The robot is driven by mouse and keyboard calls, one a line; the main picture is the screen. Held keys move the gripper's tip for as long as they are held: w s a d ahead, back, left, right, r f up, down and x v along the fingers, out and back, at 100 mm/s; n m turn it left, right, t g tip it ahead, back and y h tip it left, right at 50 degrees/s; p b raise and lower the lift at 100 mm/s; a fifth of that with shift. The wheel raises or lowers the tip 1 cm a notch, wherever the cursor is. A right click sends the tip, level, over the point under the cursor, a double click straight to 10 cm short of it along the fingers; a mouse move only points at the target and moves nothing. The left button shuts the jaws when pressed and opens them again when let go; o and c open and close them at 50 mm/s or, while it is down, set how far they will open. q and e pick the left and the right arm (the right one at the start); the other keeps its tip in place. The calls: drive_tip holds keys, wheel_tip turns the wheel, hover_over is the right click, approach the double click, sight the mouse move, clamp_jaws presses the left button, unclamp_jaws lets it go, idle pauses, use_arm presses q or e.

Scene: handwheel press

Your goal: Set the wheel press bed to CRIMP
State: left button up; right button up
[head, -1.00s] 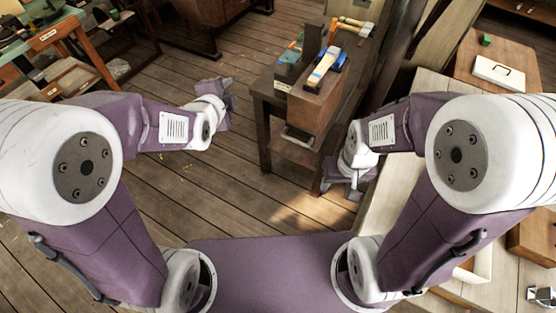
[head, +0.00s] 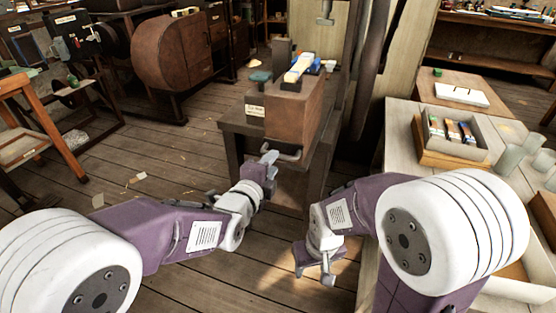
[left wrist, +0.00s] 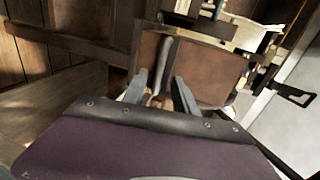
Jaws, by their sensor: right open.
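A black machine (head: 68,45) with a round wheel-like part (head: 104,38) and a pale label stands at the far upper left in the head view. I cannot tell whether it is the wheel press, and its lettering is too small to read. My left gripper (head: 270,165) is in front of a brown box (head: 300,117), close to a grey bar handle. In the left wrist view my left gripper (left wrist: 160,88) has its fingers apart, with the grey handle (left wrist: 171,58) between or just beyond them; contact is unclear. My right gripper (head: 320,270) is open and empty, low over the floor.
The brown box stands on a dark table (head: 235,128) with small tools on top. A pale bench (head: 400,150) at right holds a tray (head: 454,128) and glass jars. A rounded brown cabinet (head: 170,50) stands behind. Plank floor (head: 150,150) is open at left.

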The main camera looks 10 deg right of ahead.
use_arm(q)
drive_tip(key=x, duration=0.6)
drive_tip(key=shift+f+b, duration=0.1)
drive_tip(key=shift+b, duration=0.3)
clamp_jaws()
idle(0.9)
